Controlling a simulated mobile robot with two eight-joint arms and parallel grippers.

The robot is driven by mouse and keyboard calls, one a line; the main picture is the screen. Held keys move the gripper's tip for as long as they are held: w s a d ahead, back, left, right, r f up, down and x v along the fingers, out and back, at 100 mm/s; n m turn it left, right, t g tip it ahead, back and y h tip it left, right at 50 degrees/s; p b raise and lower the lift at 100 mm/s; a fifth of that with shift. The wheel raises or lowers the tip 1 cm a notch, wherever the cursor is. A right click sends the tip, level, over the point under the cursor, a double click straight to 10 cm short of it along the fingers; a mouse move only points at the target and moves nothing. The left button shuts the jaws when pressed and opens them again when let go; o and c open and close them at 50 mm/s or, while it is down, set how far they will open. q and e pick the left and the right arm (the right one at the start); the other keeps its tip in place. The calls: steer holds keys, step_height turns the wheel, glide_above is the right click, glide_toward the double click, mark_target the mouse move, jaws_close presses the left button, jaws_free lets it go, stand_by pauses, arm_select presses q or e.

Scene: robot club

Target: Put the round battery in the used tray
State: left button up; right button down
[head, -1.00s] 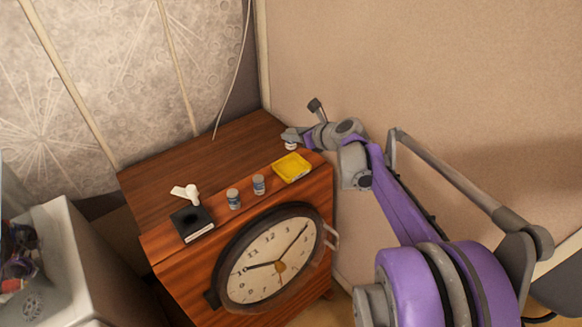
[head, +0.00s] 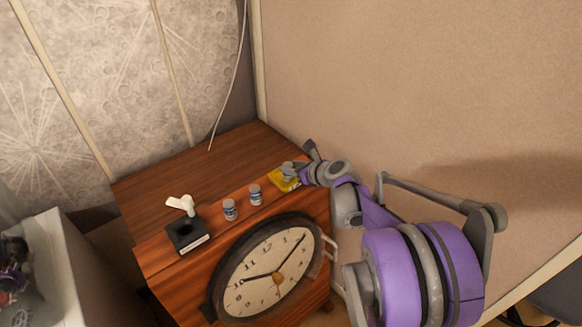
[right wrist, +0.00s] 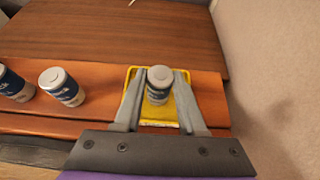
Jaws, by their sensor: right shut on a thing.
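A small round battery (right wrist: 159,76) with a pale top is between the two fingers of my right gripper (right wrist: 158,88), which is shut on it. In the right wrist view it is upright over the yellow tray (right wrist: 161,115). I cannot tell whether its base touches the tray floor. In the head view my right gripper (head: 289,174) covers much of the yellow tray (head: 283,185), at the right end of the wooden clock cabinet's front ledge.
Two similar blue-and-white cylinders (head: 229,210) (head: 255,195) stand left of the tray. Further left is a black block (head: 184,236) with a dark hole, a white object (head: 182,205) behind it. The cabinet top (head: 205,166) behind is clear. A wall (head: 420,90) rises at the right.

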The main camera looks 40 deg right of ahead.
steer(key=shift+c, duration=2.4)
jaws_free()
steer(key=shift+r, duration=0.2)
steer(key=p+v, duration=0.1)
steer(key=v, duration=1.1)
steer(key=a+f+n, duration=0.1)
steer(key=a+n, duration=0.2)
steer(key=s+a+f+n+g+y, duration=0.1)
steer(key=a+n, duration=0.1)
steer(key=a, duration=0.2)
steer(key=a+f+n+g, duration=0.1)
steer(key=a+f+n, duration=0.1)
steer(key=a+n, duration=0.1)
steer(key=shift+s+a+n+y, duration=0.15)
steer(key=shift+a+n+y, duration=0.15)
steer(key=shift+a, duration=0.25)
steer(key=s+a+f+n+g, duration=0.1)
steer(key=s+a+n, duration=0.3)
steer(key=n, duration=0.5)
steer(key=s+a+f+n+g+h, duration=0.1)
steer(key=s+a+f+n, duration=0.3)
steer(key=n, duration=0.5)
steer(key=s+a+f+n+g, duration=0.3)
steer(key=s+a+n, duration=0.3)
steer(key=n, duration=0.3)
steer(key=shift+s+a+h, duration=0.25)
steer(key=shift+a+h, duration=0.05)
steer(key=shift+a, duration=0.45)
